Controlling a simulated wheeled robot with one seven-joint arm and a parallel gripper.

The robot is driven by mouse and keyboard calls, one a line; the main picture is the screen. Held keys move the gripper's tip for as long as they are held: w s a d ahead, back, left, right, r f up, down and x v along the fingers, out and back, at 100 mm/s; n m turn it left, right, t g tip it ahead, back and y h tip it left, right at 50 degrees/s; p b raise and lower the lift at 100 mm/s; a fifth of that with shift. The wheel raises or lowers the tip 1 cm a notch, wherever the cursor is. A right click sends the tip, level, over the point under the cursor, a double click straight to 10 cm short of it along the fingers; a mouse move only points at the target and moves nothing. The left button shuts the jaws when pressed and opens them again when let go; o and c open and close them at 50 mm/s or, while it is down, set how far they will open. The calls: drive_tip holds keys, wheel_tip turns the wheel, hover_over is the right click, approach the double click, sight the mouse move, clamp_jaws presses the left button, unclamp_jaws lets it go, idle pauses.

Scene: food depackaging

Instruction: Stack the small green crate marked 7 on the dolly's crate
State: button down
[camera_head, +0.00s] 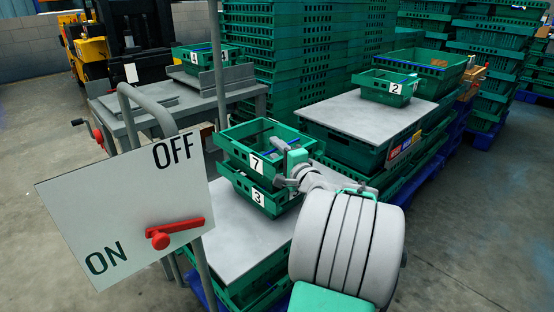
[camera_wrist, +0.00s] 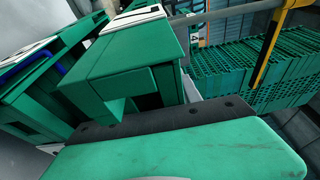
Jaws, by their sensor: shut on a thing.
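The small green crate marked 7 (camera_head: 234,147) is directly over the green crate marked 3 (camera_head: 238,187), close against it. I cannot tell whether it rests on that crate or is held just above. My gripper (camera_head: 284,153) is shut on the right side of crate 7. In the wrist view, a green crate wall (camera_wrist: 125,72) fills the middle, right against the dark pad of my gripper (camera_wrist: 150,122). Crate 3 stands on a grey board (camera_head: 228,222) over larger green crates. I cannot make out a dolly for certain.
A white ON/OFF panel (camera_head: 105,225) with a red handle stands at the front left. A grey bench (camera_head: 130,112) at the back left holds crate 4 (camera_head: 196,58). Crate 2 (camera_head: 385,92) sits on a board at the right. Tall green crate stacks (camera_head: 285,50) stand behind.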

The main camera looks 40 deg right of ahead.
drive_tip(key=c, duration=1.3)
unclamp_jaws()
drive_tip(key=shift+f, duration=0.2)
drive_tip(key=o, duration=0.5)
drive_tip(key=shift+c, duration=0.2)
drive_tip(key=shift+r, duration=0.2)
drive_tip(key=p+v, duration=0.3)
drive_tip(key=v, duration=0.9)
